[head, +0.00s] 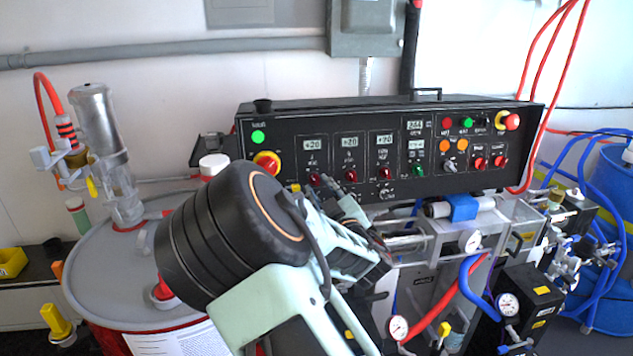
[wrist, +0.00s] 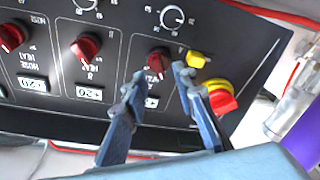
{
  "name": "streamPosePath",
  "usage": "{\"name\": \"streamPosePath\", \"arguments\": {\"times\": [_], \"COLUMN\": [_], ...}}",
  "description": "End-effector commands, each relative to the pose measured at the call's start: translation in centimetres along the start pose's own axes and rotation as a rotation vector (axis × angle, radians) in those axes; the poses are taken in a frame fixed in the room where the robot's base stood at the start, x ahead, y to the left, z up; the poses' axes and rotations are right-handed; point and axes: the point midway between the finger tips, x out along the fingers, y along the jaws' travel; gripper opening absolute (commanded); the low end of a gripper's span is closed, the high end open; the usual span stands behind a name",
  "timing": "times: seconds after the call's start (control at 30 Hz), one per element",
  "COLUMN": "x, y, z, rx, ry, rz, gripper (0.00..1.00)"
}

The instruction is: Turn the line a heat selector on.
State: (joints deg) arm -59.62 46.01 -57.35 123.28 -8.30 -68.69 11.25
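The line A heat selector appears to be the red knob (wrist: 158,62) under a "+20" display, at the end of the row beside the red-and-yellow main switch. In the head view this red knob (head: 314,179) is on the left of the black panel, just above my gripper (head: 322,194). In the wrist view, which looks at the panel upside down, my gripper (wrist: 155,80) has its fingers apart, one on each side of the knob. Nothing is held between them. Contact with the knob cannot be told. My wrist hides part of the gripper in the head view.
The red-and-yellow switch (wrist: 220,97) and a yellow knob (wrist: 196,59) sit close beside the right finger. Two similar red knobs (wrist: 86,46) (wrist: 12,37) are along the row. A drum (head: 100,265) stands left, and hoses and gauges (head: 508,304) lie right.

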Motion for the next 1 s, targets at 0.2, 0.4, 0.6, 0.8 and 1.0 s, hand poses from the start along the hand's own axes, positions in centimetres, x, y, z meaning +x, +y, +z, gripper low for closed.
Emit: {"name": "streamPosePath", "arguments": {"times": [0.2,0.4,0.6,0.8,1.0], "x": [2.3,2.9,2.9,2.9,2.9], "y": [0.1,0.0,0.0,0.0,0.0], "z": [0.0,0.1,0.0,0.0,0.1], "rx": [-0.002,0.0,0.0,0.0,0.002], "ry": [0.0,-0.002,-0.001,-0.001,-0.001], "rz": [0.0,0.0,0.001,0.001,0.001], "gripper": [0.26,0.26,0.26,0.04,0.0]}}
